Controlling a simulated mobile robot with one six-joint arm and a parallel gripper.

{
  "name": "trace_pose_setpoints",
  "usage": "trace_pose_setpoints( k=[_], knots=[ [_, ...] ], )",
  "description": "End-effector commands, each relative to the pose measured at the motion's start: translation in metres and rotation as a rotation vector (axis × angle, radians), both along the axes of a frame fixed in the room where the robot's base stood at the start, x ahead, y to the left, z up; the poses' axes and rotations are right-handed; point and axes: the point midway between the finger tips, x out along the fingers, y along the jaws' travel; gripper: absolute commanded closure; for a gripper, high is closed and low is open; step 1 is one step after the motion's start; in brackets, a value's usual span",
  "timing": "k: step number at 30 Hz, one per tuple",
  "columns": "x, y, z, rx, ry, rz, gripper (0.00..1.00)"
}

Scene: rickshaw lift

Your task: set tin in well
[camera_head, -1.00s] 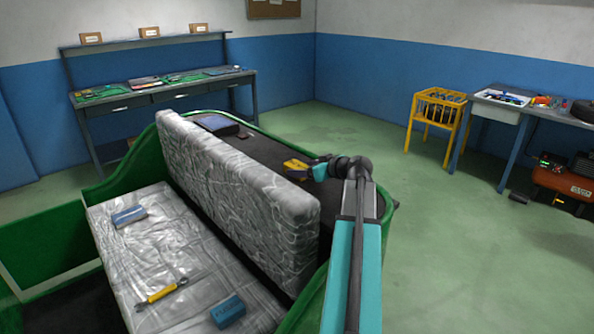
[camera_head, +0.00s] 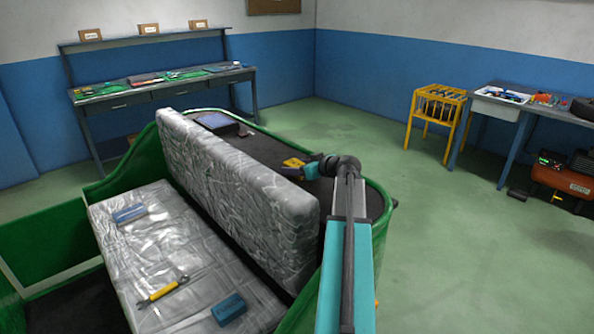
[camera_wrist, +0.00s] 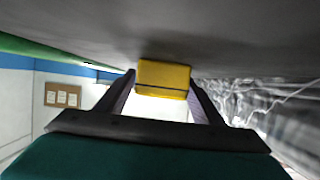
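My gripper (camera_head: 296,168) is over the dark well (camera_head: 262,148) behind the seat back, at the end of my arm coming from the lower right. It is shut on a yellow tin (camera_head: 292,163). In the wrist view the tin (camera_wrist: 163,78) sits between the two dark fingers (camera_wrist: 160,88), with the dark grey well surface filling the top of the picture. I cannot tell whether the tin touches the well floor or hangs just above it.
The silver seat back (camera_head: 235,175) stands close to the left of the gripper. A green body wall (camera_head: 377,215) curves round the well on the right. A dark flat item (camera_head: 216,122) lies at the well's far end.

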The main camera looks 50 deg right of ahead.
Motion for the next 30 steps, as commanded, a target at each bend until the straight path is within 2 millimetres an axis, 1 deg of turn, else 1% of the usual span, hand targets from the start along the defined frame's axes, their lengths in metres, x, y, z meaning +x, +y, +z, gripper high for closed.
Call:
trace_pose_setpoints(
  k=[1,5,6,8,16,20,26,30],
  knots=[
    [0.0,0.0,0.0,0.0,0.0,0.0,0.48],
    [0.0,0.0,0.0,0.0,0.0,0.0,0.7],
    [0.0,0.0,0.0,0.0,0.0,0.0,0.77],
    [0.0,0.0,0.0,0.0,-0.001,0.0,0.83],
    [0.0,0.0,0.002,0.0,-0.001,0.0,0.83],
    [0.0,0.0,0.006,-0.001,-0.002,0.0,0.83],
    [0.0,-0.001,0.021,-0.002,-0.001,0.001,0.83],
    [0.0,-0.001,0.038,-0.002,-0.002,0.0,0.83]
  ],
)
